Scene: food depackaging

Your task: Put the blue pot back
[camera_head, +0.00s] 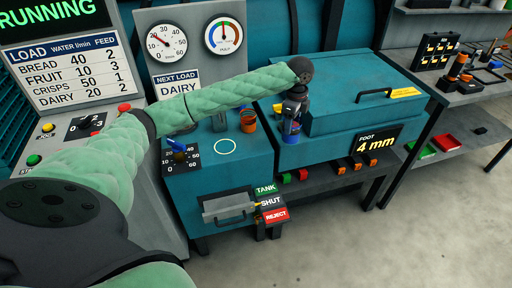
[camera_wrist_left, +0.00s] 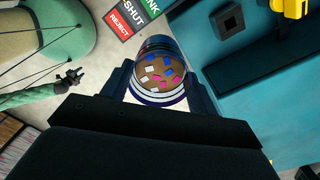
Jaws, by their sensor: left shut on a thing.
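The blue pot (camera_head: 291,127) is in my left gripper (camera_head: 293,111), above the teal bench near the front edge of the lidded teal unit. In the left wrist view the pot (camera_wrist_left: 160,76) sits between the two dark fingers (camera_wrist_left: 160,88), which are shut on it. Brown contents with blue, white and pink pieces show in its mouth. A white ring mark (camera_head: 225,146) on the bench is empty. An orange pot (camera_head: 248,121) stands behind and right of the ring. My right gripper (camera_wrist_left: 70,78) shows small in the left wrist view; its jaw state is unclear.
A blue-handled dial (camera_head: 179,149) is left of the ring. A lever box (camera_head: 229,206) with TANK, SHUT and REJECT labels (camera_head: 270,202) is on the bench front. The large teal lid (camera_head: 345,95) stands right. Red, green and orange blocks lie on the shelf below.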

